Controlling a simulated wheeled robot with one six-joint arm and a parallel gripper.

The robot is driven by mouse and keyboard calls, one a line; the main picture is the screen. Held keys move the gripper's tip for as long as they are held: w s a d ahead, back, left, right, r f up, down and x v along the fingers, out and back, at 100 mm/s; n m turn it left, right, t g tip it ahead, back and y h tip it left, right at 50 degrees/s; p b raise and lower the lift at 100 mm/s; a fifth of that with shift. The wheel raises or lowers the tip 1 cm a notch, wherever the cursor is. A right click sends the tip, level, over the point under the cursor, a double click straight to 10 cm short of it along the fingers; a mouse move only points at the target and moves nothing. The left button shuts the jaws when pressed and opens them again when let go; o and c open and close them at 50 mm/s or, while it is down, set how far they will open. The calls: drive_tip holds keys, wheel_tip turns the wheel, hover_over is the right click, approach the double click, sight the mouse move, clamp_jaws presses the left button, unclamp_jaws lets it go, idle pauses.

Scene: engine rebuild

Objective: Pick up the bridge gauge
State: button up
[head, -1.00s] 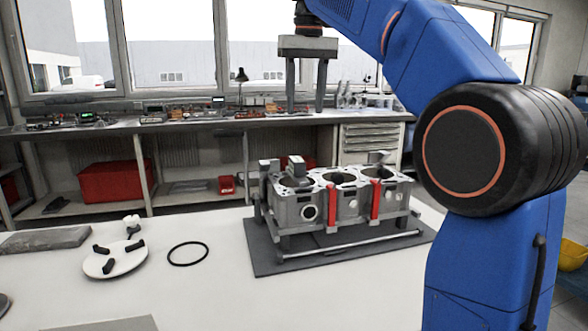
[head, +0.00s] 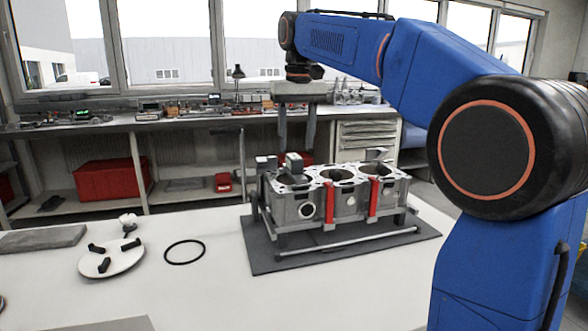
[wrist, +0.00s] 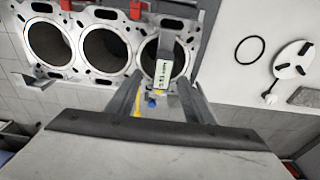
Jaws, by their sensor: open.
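The bridge gauge (head: 294,164) looks like a small grey block on top of the engine block (head: 340,200), at its left end. In the wrist view the gauge (wrist: 163,72) is a narrow bar with a pale marked face, lying over an end bore. My gripper (head: 297,148) points down above that end of the block, its two fingers apart. In the wrist view the fingers (wrist: 160,88) lie on either side of the gauge's near part, with nothing seen held. I cannot tell how far the fingertips are above it.
The engine block has red clamps (head: 374,197) and stands on a dark mat (head: 270,262). A black ring (head: 185,252) and a white disc with black pads (head: 110,265) lie to the left. A cluttered bench (head: 200,122) stands behind.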

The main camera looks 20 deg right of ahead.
sight(294, 156)
drive_tip(key=shift+w+a+f, duration=0.15)
drive_tip(key=shift+f, duration=1.3)
drive_tip(key=shift+w+a+f, duration=0.1)
drive_tip(key=shift+w+f, duration=0.05)
drive_tip(key=shift+f, duration=1.3)
clamp_jaws()
